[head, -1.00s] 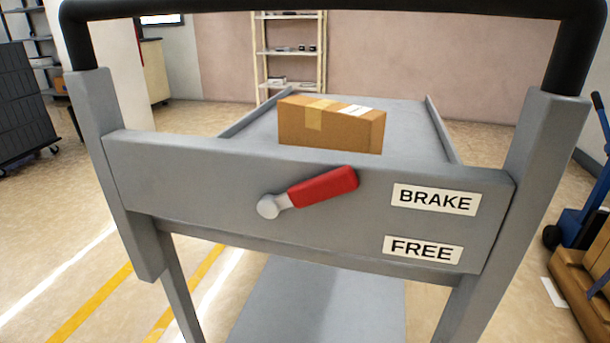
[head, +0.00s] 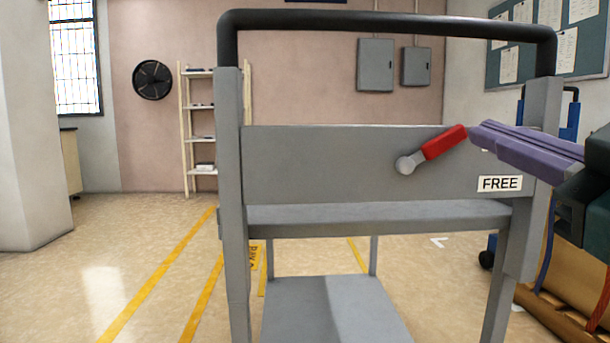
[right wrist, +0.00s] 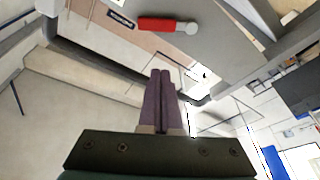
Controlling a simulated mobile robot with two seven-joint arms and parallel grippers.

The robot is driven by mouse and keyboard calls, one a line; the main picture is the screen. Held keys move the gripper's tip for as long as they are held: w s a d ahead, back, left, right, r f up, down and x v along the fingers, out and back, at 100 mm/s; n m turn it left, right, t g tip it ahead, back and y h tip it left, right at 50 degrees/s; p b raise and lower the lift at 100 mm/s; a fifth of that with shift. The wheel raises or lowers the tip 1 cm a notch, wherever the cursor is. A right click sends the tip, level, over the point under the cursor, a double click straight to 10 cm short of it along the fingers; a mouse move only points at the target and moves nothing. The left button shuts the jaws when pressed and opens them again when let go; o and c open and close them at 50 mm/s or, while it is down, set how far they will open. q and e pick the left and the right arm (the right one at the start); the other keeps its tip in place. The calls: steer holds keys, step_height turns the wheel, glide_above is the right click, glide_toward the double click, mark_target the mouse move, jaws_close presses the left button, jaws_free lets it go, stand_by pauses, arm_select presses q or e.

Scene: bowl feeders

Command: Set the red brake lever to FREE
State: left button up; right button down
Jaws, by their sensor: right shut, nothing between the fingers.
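The red brake lever (head: 443,143) is on the grey front panel of a cart (head: 330,165). It tilts up to the right from its round grey pivot (head: 405,165). The FREE label (head: 500,184) is lower right of the lever. The BRAKE label is mostly hidden behind my right gripper (head: 476,132). This gripper has purple fingers, is shut and empty, and its tips appear close to the lever's red end; contact cannot be told in the head view. In the right wrist view, the lever (right wrist: 157,24) lies beyond the fingertips (right wrist: 160,73), with a gap in the picture. My left gripper is out of view.
A black push handle (head: 385,20) arches above the panel, on grey posts (head: 229,180) at each side. A lower shelf (head: 335,310) is under it. A blue hand truck and brown boxes stand at the right, partly behind my arm. The floor at left is clear.

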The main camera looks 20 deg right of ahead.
mark_target(454, 132)
steer(key=a+r+b+x, duration=0.1)
steer(key=b+x, duration=0.1)
steer(key=x, duration=0.8)
steer(key=d+f+b, duration=0.1)
steer(key=s+d+f+b, duration=0.1)
steer(key=d+f, duration=0.1)
steer(key=shift+f, duration=0.1)
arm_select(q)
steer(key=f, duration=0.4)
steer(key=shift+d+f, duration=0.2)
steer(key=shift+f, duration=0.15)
arm_select(e)
steer(key=shift+w+t, duration=0.1)
steer(key=shift+t, duration=0.2)
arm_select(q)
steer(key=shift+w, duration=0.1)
arm_select(e)
steer(key=shift+d, duration=0.25)
